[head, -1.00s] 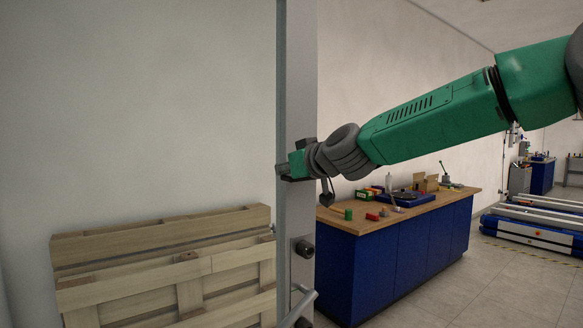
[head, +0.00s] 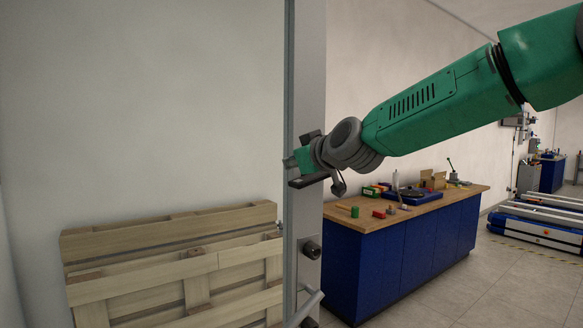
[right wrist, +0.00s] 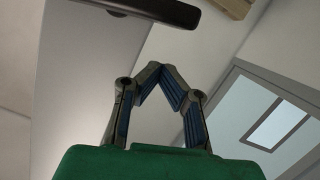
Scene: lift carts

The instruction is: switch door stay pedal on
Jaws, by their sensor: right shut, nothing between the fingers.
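A grey door (head: 310,90) stands edge-on in the middle of the head view. No door stay pedal can be made out; the door's lower end is out of the frame. My right gripper (head: 298,162) is at the door's edge, high above the lock, with its fingers hard to see there. In the right wrist view the right gripper (right wrist: 163,72) is shut, its fingertips meeting with nothing between them. A dark bar (right wrist: 150,10) lies beyond the fingertips, apart from them. My left gripper is not in view.
A round knob (head: 311,250) and a metal handle (head: 308,305) sit low on the door. Wooden pallets (head: 190,262) lean left of it. A blue workbench (head: 400,245) with tools stands behind on the right.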

